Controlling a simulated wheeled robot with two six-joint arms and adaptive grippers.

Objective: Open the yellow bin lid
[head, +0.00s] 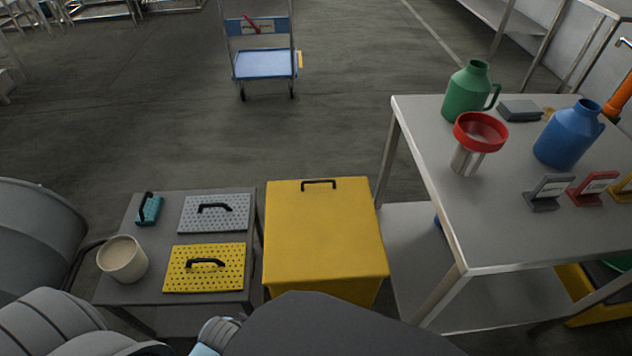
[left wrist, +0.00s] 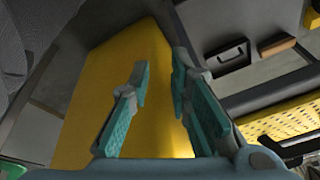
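The yellow bin (head: 325,235) stands between the small grey table and the steel workbench, with its lid flat and closed on top. A black handle (head: 319,183) sits at the lid's far edge. In the left wrist view, the yellow bin (left wrist: 115,85) fills the area behind the fingers. My left gripper (left wrist: 160,62) is open, with teal-padded fingers apart and nothing between them. I cannot tell its exact distance from the bin. In the head view its fingertips are hidden at the bottom. My right gripper is in neither view.
Left of the bin, a small table (head: 122,292) carries a grey perforated plate (head: 216,222), a yellow perforated plate (head: 185,280), a beige pot (head: 122,260) and a teal handled block (head: 149,212). The steel workbench (head: 425,130) stands at right. Floor beyond the bin is clear up to a blue trolley (head: 262,64).

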